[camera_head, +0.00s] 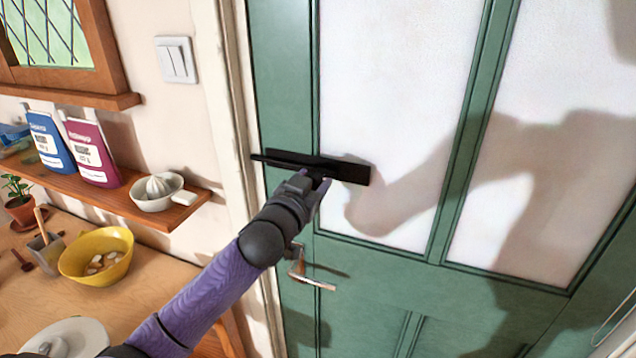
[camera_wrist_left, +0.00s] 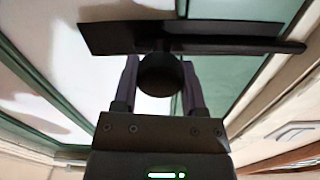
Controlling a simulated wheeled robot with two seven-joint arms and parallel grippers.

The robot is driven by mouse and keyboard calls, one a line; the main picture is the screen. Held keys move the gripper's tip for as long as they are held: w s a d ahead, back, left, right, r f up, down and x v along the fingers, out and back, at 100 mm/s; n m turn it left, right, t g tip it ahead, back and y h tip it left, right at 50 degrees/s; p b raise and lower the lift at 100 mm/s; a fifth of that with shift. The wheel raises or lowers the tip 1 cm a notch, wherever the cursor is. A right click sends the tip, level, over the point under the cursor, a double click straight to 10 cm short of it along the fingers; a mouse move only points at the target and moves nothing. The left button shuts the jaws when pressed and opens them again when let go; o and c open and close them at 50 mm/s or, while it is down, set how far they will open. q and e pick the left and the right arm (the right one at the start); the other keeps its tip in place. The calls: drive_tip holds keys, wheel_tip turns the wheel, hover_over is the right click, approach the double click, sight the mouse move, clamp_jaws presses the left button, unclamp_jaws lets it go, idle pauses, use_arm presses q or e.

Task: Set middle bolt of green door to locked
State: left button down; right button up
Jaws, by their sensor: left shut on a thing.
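The green door (camera_head: 385,268) with frosted panes fills the right of the head view. Its black middle bolt (camera_head: 345,170) lies across the door near its left edge. The bolt's thin rod sticks out to the left of its plate, its tip close to the pale door frame (camera_head: 238,120). In the wrist view the bolt plate (camera_wrist_left: 190,38) spans the top, with the rod end pointing right. My left gripper (camera_head: 316,184) is shut on the bolt's round dark knob (camera_wrist_left: 160,75), one finger on each side. My right gripper is not in view.
A metal door handle (camera_head: 312,280) is below my left gripper. On the left, a wooden shelf (camera_head: 110,196) holds two bags and a citrus squeezer (camera_head: 160,190). Below it, a counter carries a yellow bowl (camera_head: 118,250). A light switch (camera_head: 176,60) is on the wall.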

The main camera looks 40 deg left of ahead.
use_arm(q)
drive_tip(key=shift+a, duration=0.15)
drive_tip(key=c, duration=0.5)
unclamp_jaws()
drive_tip(key=shift+c, duration=0.2)
drive_tip(key=o, duration=0.4)
drive_tip(key=shift+s+a, duration=0.1)
drive_tip(key=shift+a, duration=0.25)
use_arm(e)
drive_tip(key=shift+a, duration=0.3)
use_arm(q)
drive_tip(key=shift+d, duration=0.1)
drive_tip(key=s+d, duration=0.1)
drive_tip(key=s, duration=0.9)
drive_tip(key=shift+d+b, duration=0.2)
drive_tip(key=shift+b, duration=0.2)
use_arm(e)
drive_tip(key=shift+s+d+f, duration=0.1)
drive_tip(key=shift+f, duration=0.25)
